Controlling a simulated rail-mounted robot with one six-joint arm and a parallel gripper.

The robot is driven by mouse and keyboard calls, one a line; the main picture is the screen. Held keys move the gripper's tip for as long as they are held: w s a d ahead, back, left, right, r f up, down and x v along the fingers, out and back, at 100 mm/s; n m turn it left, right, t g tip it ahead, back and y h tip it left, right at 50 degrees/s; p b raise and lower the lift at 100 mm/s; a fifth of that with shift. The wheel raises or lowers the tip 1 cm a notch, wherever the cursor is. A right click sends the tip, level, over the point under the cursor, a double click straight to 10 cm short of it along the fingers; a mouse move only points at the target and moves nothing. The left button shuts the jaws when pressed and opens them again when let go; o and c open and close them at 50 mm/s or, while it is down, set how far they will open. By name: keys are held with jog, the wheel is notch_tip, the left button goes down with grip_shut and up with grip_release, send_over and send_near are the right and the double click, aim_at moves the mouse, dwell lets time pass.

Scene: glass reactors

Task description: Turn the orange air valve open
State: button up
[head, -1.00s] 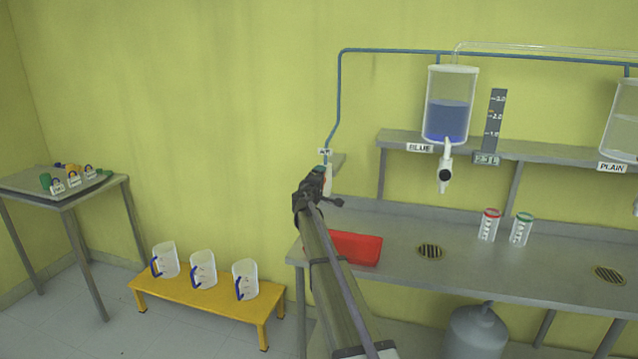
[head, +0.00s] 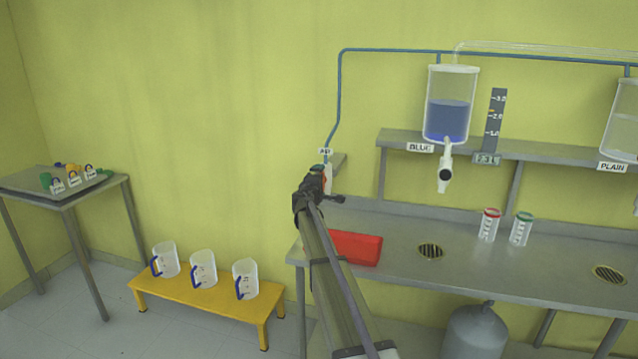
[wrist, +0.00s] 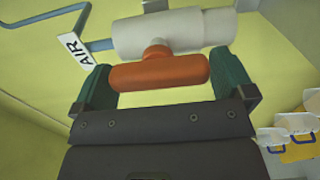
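The orange valve handle (wrist: 160,72) lies crosswise in the wrist view, under a white valve body (wrist: 172,32). A blue pipe (wrist: 102,45) with an AIR tag (wrist: 73,49) runs into the body from the left. My gripper (wrist: 160,66) has its two green fingers wide apart, one at each end of the handle. I cannot tell whether the fingers press on it. In the head view my gripper (head: 319,178) is at the end of the blue pipe, below the small tag (head: 325,152), and mostly hides the valve.
A red tray (head: 356,248) lies on the metal bench (head: 400,225) beside my arm. Two lidded cups (head: 489,226) stand further right. A blue-liquid vessel (head: 447,105) hangs above. Jugs stand on a yellow stool (head: 210,295) at lower left. Open wall is left of the pipe.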

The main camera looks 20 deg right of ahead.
jog(key=v, duration=1)
jog(key=shift+s+a, duration=0.25)
jog(key=shift+s, duration=0.05)
jog(key=s+f+m+g+y+p, duration=0.1)
jog(key=s+f+m+g, duration=0.3)
jog(key=s, duration=0.5)
jog(key=s+f+m+g+y, duration=0.1)
jog(key=s+f+m+g, duration=0.35)
jog(key=s, duration=0.45)
jog(key=s+a+f+m+g+y+p, duration=0.1)
jog(key=s+a+y, duration=0.3)
jog(key=s+a, duration=0.6)
jog(key=s+a+f+g+y+p, duration=0.1)
jog(key=s+a+g+y+p, duration=0.3)
jog(key=s+a, duration=0.6)
jog(key=s+y, duration=0.1)
jog(key=s, duration=0.5)
jog(key=shift+s+a+f+m+y, duration=0.15)
jog(key=shift+a+f+m+y, duration=0.05)
jog(key=shift+f+m+y, duration=0.15)
